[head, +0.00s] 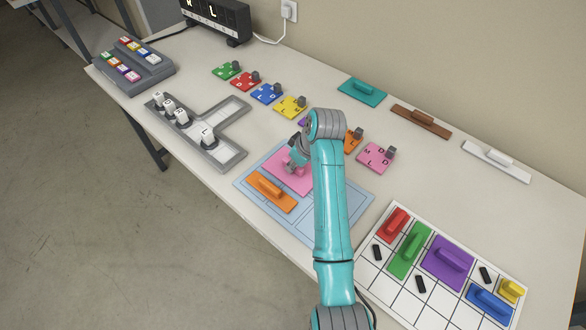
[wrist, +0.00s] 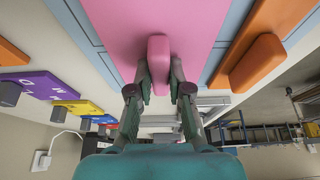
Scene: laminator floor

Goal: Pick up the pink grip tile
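The pink grip tile (head: 277,171) is a flat pink plate with a raised pink bar. It is over the light blue sectioned mat (head: 341,205), behind the orange grip tile (head: 270,191). I cannot tell whether it rests on the mat or is slightly raised. My gripper (head: 294,164) is at the tile, and my arm hides its right part. In the wrist view my gripper (wrist: 160,72) has one finger on each side of the pink bar (wrist: 158,55), close against it, and appears shut on it.
A white grid board (head: 399,281) with coloured grip tiles stands front right. A row of lettered tiles, including a pink one (head: 375,157), lies behind the mat. A grey T-shaped tray (head: 219,155) is at left. Teal (head: 362,93), brown (head: 420,122) and white (head: 497,163) handled pieces lie along the wall.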

